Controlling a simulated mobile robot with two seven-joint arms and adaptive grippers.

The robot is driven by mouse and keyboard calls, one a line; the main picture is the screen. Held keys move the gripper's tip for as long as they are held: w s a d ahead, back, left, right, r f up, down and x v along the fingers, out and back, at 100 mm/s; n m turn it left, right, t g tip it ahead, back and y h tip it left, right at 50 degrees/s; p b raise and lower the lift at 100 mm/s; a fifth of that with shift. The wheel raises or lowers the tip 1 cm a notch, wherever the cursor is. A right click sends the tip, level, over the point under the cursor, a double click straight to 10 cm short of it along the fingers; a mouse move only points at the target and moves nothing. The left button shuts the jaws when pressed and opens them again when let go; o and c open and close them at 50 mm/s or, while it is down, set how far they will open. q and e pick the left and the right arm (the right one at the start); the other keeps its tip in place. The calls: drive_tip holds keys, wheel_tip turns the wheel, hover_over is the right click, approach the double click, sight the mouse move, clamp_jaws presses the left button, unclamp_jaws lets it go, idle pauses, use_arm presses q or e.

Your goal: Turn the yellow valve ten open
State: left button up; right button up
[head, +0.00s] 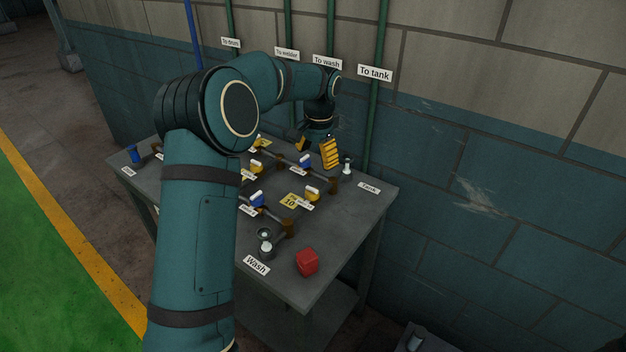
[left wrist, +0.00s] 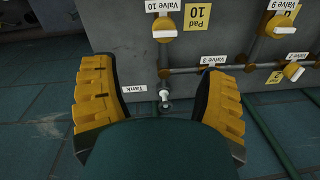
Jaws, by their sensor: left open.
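The yellow valve ten (head: 312,194) stands on the grey bench beside the yellow pad marked 10 (head: 290,201). It also shows at the top of the left wrist view (left wrist: 164,27), with a white handle end and a "Valve 10" label next to it. My left gripper (head: 317,147) hangs over the back of the bench, near the "Tank" end, apart from valve ten. In the left wrist view its two yellow fingers (left wrist: 158,80) are spread wide with nothing between them. My right gripper is not in view.
A white-topped tank fitting (head: 347,166) is close to my left gripper. The wall with green pipes stands behind.

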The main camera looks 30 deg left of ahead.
sight(313, 189)
use_arm(q)
drive_tip(key=f+b, duration=0.1)
drive_tip(key=f, duration=0.3)
drive_tip(key=a+f+b, duration=0.1)
drive_tip(key=f, duration=0.4)
drive_tip(key=f+b, duration=0.1)
drive_tip(key=f, duration=0.3)
drive_tip(key=shift+w+a+f, duration=0.15)
drive_tip(key=shift+w+a, duration=0.1)
drive_tip(key=shift+w, duration=0.05)
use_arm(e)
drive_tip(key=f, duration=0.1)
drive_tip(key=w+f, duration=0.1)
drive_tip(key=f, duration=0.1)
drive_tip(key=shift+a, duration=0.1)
use_arm(q)
drive_tip(key=c, duration=1.2)
